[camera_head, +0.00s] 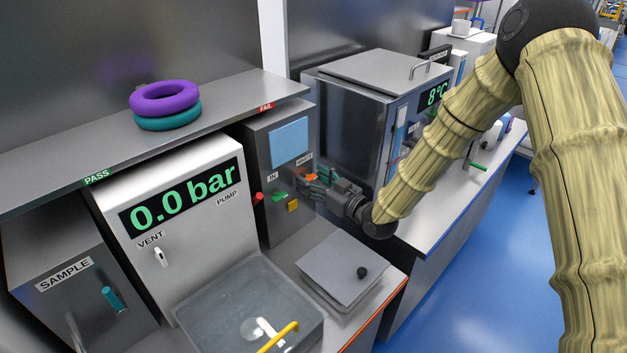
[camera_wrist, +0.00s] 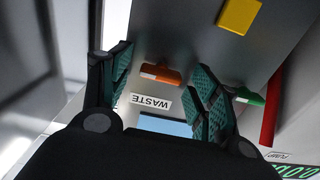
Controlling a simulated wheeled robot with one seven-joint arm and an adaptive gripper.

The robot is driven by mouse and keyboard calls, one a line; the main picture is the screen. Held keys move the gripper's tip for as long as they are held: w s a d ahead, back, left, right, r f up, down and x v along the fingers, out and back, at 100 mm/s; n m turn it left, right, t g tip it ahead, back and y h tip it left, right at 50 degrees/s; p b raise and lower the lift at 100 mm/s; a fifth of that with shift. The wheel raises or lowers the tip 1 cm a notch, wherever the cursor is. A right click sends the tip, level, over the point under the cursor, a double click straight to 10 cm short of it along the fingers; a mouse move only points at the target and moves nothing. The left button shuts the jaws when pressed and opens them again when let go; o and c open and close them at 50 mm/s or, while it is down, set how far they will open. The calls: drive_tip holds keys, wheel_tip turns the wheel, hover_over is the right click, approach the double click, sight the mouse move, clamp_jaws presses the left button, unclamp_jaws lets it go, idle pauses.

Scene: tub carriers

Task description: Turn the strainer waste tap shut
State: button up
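The strainer (camera_head: 262,160) is a grey cabinet with a blue panel on its front. Its orange waste tap (camera_head: 310,177) sits below the WASTE label (camera_head: 305,160). In the wrist view the orange handle (camera_wrist: 160,74) lies crosswise, beside the upside-down WASTE label (camera_wrist: 150,102). My gripper (camera_head: 318,186) is close to the strainer's front at the tap. In the wrist view its teal-padded fingers (camera_wrist: 162,80) are spread apart, with the handle between them in the picture. I see no contact with it, and I cannot tell the exact depth gap.
A pump unit (camera_head: 205,250) stands to the left. A chiller cabinet (camera_head: 345,130) stands close behind my gripper. A lidded grey box (camera_head: 340,268) sits below.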

drive_tip(key=shift+d, duration=0.1)
drive_tip(key=v, duration=1.2)
idle(0.4)
